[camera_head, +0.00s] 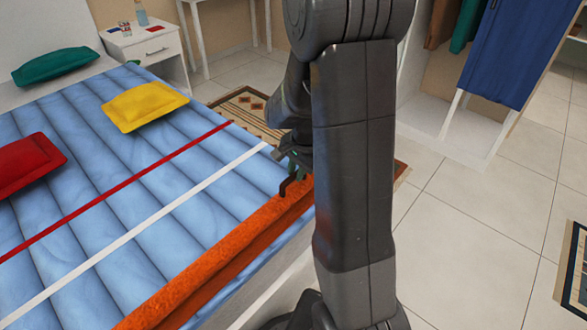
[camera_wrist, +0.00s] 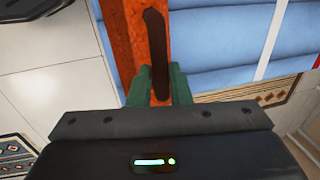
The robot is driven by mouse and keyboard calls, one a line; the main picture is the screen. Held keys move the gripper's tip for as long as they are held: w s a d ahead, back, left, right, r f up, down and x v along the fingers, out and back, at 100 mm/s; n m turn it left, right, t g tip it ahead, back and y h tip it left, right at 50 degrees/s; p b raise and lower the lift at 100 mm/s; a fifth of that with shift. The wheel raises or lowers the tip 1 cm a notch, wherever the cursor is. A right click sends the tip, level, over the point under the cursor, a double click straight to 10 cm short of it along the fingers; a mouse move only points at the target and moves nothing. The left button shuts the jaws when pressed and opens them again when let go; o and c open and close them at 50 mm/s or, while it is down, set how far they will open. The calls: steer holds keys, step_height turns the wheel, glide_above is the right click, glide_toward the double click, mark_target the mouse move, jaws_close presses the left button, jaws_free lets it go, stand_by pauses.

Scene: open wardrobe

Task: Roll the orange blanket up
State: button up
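The orange blanket (camera_head: 215,255) lies as a long, narrow, thick strip along the near right edge of the blue bed, right of the white line (camera_head: 150,230). A red line (camera_head: 125,183) runs farther left. My gripper (camera_head: 291,172) is at the blanket's far end, partly hidden by my arm. In the wrist view, the green fingertips (camera_wrist: 159,86) stand apart on either side of a dark brown, elongated shape (camera_wrist: 157,45) over the blanket (camera_wrist: 125,50). I cannot tell whether this shape is a shaded blanket fold or whether the fingers grip it.
A red pillow (camera_head: 27,165), a yellow pillow (camera_head: 145,106) and a green pillow (camera_head: 55,65) lie on the bed (camera_head: 110,190). A white nightstand (camera_head: 148,48) stands beyond. The open wardrobe (camera_head: 468,133) is at the upper right. The tiled floor (camera_head: 470,230) on the right is largely clear.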

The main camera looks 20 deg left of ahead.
steer(key=o, duration=0.4)
steer(key=shift+d, duration=0.3)
steer(key=shift+r, duration=0.1)
step_height(320, 180, up, 13)
steer(key=d+p, duration=0.2)
steer(key=p, duration=0.1)
steer(key=shift+s+d+r, duration=0.15)
steer(key=shift+s+d, duration=0.1)
steer(key=shift+s, duration=0.15)
steer(key=a+f+b, duration=0.1)
steer(key=f, duration=0.3)
steer(key=a+f+b, duration=0.1)
steer(key=f, duration=0.4)
steer(key=f+b, duration=0.1)
steer(key=f, duration=0.3)
steer(key=shift+w+a+f, duration=0.25)
steer(key=shift+w+a, duration=0.1)
steer(key=shift+a, duration=0.05)
steer(key=shift+w+a, duration=0.15)
steer(key=shift+a, duration=0.4)
